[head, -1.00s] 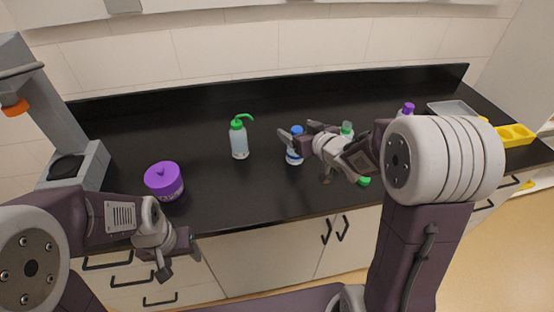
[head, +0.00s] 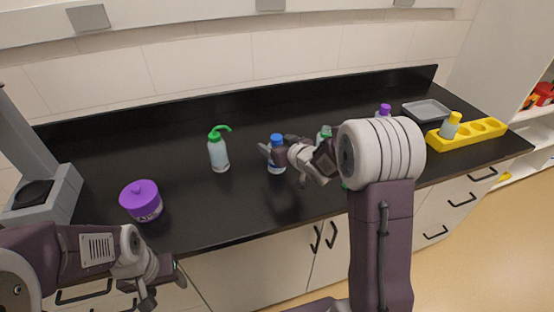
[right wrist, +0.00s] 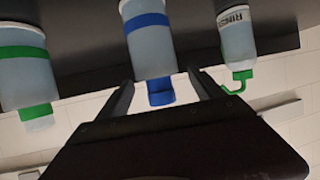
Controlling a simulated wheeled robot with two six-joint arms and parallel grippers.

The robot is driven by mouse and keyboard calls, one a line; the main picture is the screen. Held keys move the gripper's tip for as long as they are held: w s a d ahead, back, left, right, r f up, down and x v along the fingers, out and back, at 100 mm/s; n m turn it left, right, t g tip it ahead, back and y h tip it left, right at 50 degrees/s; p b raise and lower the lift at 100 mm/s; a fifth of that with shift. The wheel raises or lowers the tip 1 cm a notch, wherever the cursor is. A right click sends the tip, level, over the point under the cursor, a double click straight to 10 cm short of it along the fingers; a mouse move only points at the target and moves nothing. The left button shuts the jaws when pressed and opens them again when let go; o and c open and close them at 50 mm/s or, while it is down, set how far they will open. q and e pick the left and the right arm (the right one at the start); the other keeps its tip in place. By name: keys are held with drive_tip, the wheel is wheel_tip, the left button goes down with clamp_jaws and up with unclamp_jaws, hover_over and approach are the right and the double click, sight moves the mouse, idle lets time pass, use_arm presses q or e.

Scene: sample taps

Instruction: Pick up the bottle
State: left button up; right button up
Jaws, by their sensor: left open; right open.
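A bottle with a blue cap (head: 277,139) stands upright on the black counter. In the right wrist view, which is upside down, this blue-banded bottle (right wrist: 149,40) shows between the spread fingers. My right gripper (head: 281,163) is open at the bottle and partly covers it; contact cannot be told. It also shows in the right wrist view (right wrist: 160,80), with the blue cap between the fingers. My left gripper (head: 166,284) is open and empty at the counter's front edge, lower left.
A green-topped wash bottle (head: 218,154) stands left of the blue-capped bottle, a green-capped bottle (head: 325,133) right of it.

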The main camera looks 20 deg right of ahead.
drive_tip(key=x, duration=0.3)
drive_tip(key=shift+w+f, duration=0.2)
drive_tip(key=shift+f, duration=0.05)
drive_tip(key=shift+s, duration=0.1)
drive_tip(key=shift+r, duration=0.1)
drive_tip(key=c, duration=0.5)
clamp_jaws()
drive_tip(key=shift+r, duration=0.1)
wheel_tip(320, 180, up, 10)
drive_tip(key=p, duration=0.3)
